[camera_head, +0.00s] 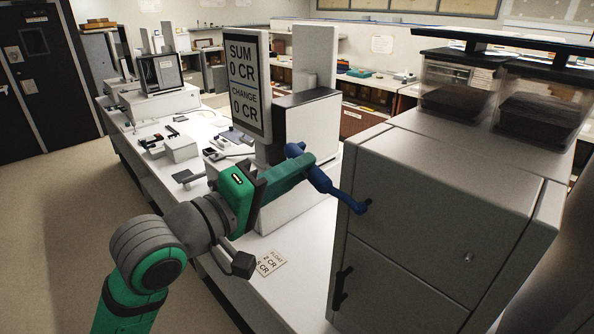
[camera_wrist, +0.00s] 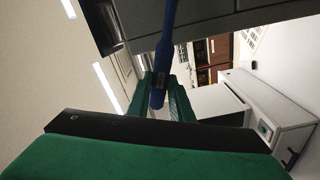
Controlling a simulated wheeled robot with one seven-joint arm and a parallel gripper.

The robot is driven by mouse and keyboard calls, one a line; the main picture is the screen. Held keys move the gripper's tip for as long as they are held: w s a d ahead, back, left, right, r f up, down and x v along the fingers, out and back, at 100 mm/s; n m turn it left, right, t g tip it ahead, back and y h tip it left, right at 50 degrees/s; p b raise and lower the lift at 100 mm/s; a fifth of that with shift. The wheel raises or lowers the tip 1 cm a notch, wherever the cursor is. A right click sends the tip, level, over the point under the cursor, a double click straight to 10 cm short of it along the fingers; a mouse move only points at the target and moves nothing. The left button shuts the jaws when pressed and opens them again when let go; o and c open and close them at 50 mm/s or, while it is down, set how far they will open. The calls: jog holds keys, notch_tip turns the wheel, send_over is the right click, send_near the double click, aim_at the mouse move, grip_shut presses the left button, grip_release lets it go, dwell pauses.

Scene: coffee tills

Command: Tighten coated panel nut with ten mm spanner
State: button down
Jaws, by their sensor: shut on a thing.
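My gripper (camera_head: 306,164) is shut on a blue spanner (camera_head: 327,184) and holds it out toward the upper front of a grey cabinet (camera_head: 435,205). The spanner's far end lies over a small dark piece (camera_head: 367,204) near the cabinet's left edge. I cannot tell whether this piece is the coated nut, nor whether the spanner is seated on it. A small light fitting (camera_head: 468,257) shows farther right on the front. In the wrist view the spanner (camera_wrist: 168,42) runs up from between my green fingers (camera_wrist: 167,84), and its far end is out of frame.
A black handle (camera_head: 342,287) sticks out low on the cabinet's left side. Two clear bins (camera_head: 461,88) stand on top. A till display (camera_head: 243,82) stands behind my gripper. A printed card (camera_head: 270,262) lies on the white counter (camera_head: 298,290), with bare counter around it.

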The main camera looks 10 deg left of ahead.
jog(key=shift+x, duration=0.75)
dwell(0.9)
jog(key=shift+s+d+r+m, duration=0.1)
jog(key=shift+d+r+m, duration=0.1)
jog(key=shift+r+m, duration=0.3)
jog(key=shift+s+d+r+m, duration=0.1)
jog(key=shift+d+r+m, duration=0.15)
jog(key=shift+r+m, duration=0.25)
jog(key=shift+w+a+f+n, duration=0.2)
jog(key=shift+a+f+n, duration=0.1)
jog(key=shift+f+n, duration=0.45)
jog(key=c, duration=2.4)
grip_release()
grip_shut()
jog(key=shift+s+a, duration=0.1)
jog(key=shift+s, duration=0.05)
